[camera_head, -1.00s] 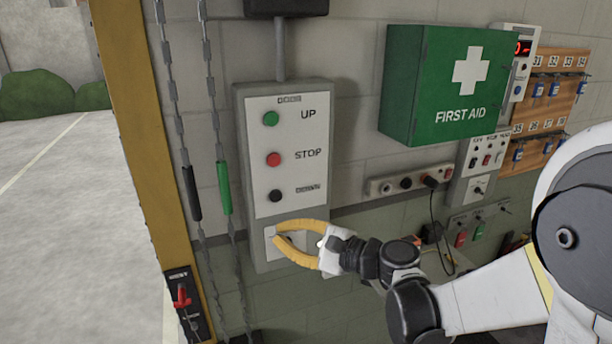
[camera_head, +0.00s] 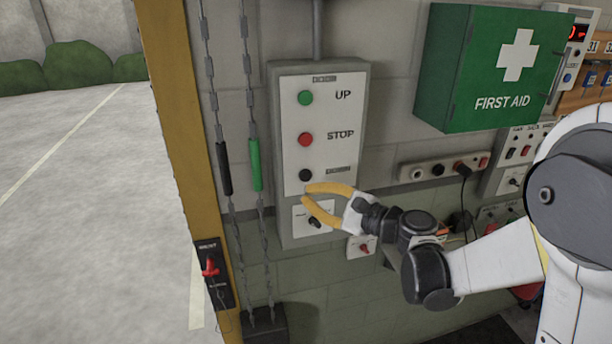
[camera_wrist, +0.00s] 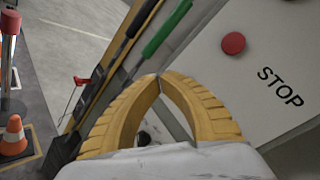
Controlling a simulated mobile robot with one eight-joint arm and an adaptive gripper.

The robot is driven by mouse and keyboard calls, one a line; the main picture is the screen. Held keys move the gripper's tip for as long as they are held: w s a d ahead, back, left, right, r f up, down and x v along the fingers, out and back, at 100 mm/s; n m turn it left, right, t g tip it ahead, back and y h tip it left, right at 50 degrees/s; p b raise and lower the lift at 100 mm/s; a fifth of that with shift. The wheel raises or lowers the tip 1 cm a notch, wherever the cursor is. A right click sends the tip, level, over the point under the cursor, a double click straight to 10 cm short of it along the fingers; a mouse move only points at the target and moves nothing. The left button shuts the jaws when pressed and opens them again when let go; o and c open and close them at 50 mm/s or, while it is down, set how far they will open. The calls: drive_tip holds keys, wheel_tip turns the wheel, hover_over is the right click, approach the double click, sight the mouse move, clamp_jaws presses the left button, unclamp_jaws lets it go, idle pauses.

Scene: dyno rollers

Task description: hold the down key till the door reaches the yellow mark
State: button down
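The grey control box (camera_head: 274,150) on the wall carries a green UP button (camera_head: 306,97), a red STOP button (camera_head: 305,139) and a black lower button (camera_head: 306,175), whose label is hard to read. My gripper (camera_head: 305,193) has yellow curved fingers; its tips appear just below the black button in the head view. Whether they touch the panel cannot be told. In the wrist view the fingertips (camera_wrist: 160,76) meet, with nothing seen held. The red STOP button (camera_wrist: 233,43) shows there too; the black button cannot be made out. I see no door or yellow mark clearly.
A dark selector knob (camera_head: 315,222) sits below the buttons. Chains with black and green sleeves (camera_head: 255,164) hang left of the box, beside a yellow post (camera_head: 180,120). A green first aid box (camera_head: 490,65) juts out at upper right. An orange cone (camera_wrist: 14,136) stands outside.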

sight(293, 179)
drive_tip(key=shift+w+a, duration=0.3)
drive_tip(key=shift+w, duration=0.65)
drive_tip(key=shift+w+a, duration=0.25)
drive_tip(key=shift+w, duration=0.7)
drive_tip(key=shift+b, duration=0.3)
drive_tip(key=shift+w+a, duration=0.1)
drive_tip(key=shift+w, duration=0.35)
drive_tip(key=shift+w+a+b, duration=0.1)
drive_tip(key=shift+w+b, duration=0.2)
drive_tip(key=shift+w, duration=0.05)
idle(5.0)
